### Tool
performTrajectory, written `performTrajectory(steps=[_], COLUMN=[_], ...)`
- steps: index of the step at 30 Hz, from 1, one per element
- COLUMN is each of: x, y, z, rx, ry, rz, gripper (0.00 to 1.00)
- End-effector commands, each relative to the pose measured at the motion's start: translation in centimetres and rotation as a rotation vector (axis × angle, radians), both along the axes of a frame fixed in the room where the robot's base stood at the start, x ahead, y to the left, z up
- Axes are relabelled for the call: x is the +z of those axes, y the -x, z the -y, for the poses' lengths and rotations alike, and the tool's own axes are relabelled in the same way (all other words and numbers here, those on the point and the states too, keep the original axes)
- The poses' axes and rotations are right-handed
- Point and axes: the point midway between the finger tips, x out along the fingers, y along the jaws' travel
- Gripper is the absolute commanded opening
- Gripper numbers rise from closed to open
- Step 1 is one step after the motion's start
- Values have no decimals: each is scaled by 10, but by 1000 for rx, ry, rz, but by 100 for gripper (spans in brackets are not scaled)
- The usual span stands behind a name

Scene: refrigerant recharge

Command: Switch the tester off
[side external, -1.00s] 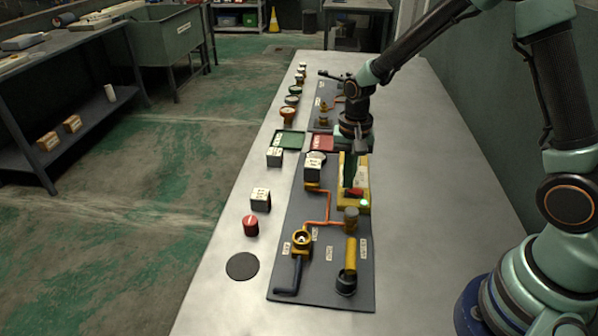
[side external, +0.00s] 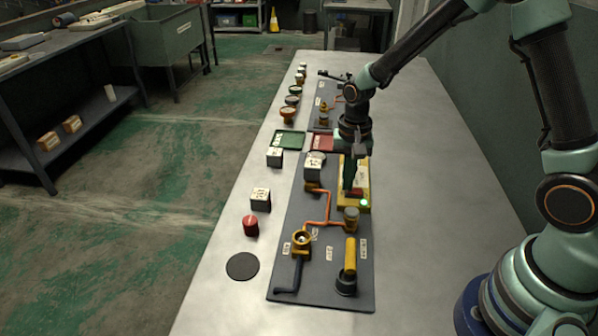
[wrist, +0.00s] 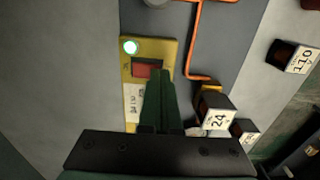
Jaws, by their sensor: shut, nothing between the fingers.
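The tester is a yellow box (side external: 362,178) on the dark panel, with a red rocker switch (wrist: 147,69) and a lamp (side external: 364,203). The lamp glows pale green-white in the side view, and it also shows lit in the wrist view (wrist: 129,46). My gripper (side external: 349,190) is shut and empty, pointing down over the tester. In the wrist view its fingertips (wrist: 158,74) are at the edge of the red switch and cover part of it. I cannot tell whether they touch it. The fingers hide part of the tester's label.
A white-faced block marked 24 (wrist: 216,115) stands beside the tester. Orange pipes (side external: 328,208) run over the panel to a brass valve (side external: 301,240) and a yellow-handled fitting (side external: 350,255). A red knob (side external: 250,226) and small blocks line the left. The table's right side is bare.

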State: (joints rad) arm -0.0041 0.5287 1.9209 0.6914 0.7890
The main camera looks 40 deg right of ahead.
Motion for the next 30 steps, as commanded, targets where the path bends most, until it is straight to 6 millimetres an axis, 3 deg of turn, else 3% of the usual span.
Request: performTrajectory(steps=[8,30], x=[1,54], y=[0,0], z=[0,0], rx=[0,0], ry=[0,0], rz=[0,1], gripper=[0,0])
